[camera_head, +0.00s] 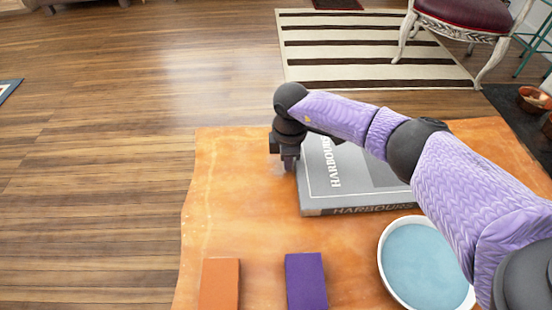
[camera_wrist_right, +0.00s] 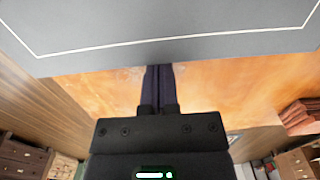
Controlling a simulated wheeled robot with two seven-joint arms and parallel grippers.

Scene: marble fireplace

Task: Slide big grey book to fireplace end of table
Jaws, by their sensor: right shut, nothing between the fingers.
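The big grey book (camera_head: 355,185) lies flat on the orange-brown table (camera_head: 235,215), its spine reading "HARBOURS" toward me. My right arm reaches across above it from the right. My right gripper (camera_head: 288,163) points down just beside the book's left edge, fingers shut with nothing between them. In the right wrist view, the closed fingers (camera_wrist_right: 159,78) reach to the edge of the grey cover (camera_wrist_right: 165,22); I cannot tell if they touch it. My arm hides part of the book's far right side. My left gripper is not in view.
A white-rimmed bowl with a blue inside (camera_head: 425,262) stands near the book's front right corner. An orange block (camera_head: 220,284) and a purple block (camera_head: 306,281) lie at the front. A red-seated chair (camera_head: 465,18) and copper bowl (camera_head: 535,97) are beyond the table.

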